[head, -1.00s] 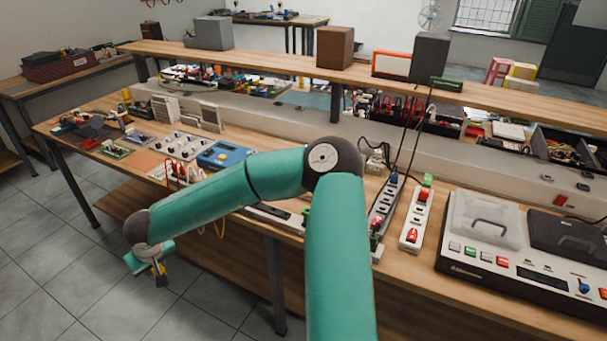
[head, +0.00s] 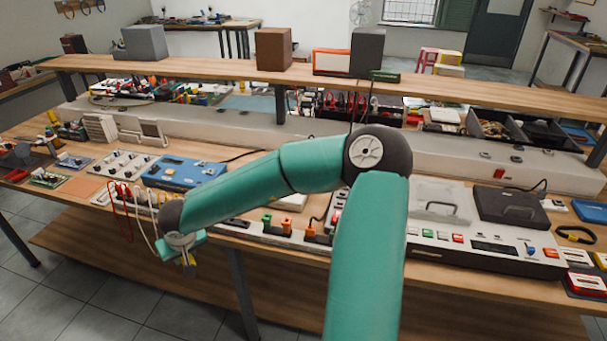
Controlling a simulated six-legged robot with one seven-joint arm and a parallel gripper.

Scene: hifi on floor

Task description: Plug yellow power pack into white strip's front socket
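My gripper (head: 188,264) hangs low at the left, in front of the bench's front edge and pointing down. A small yellowish patch shows at its fingers, too small to tell whether it is a yellow power pack or part of the gripper. I cannot make out the power pack elsewhere for sure. A white strip (head: 252,237) lies along the bench's front edge, right of my gripper, with green and orange plugs standing on it. My arm hides its right end. Another white strip, with a red switch, seen a second ago, is now behind my arm. Front sockets cannot be made out.
A blue meter (head: 186,172) and a white knob panel (head: 122,168) stand on the bench (head: 70,200). Red and pale cables (head: 127,205) hang near my gripper. A large device with coloured buttons (head: 480,240) is at the right. A raised shelf (head: 215,75) runs behind. Floor in front is free.

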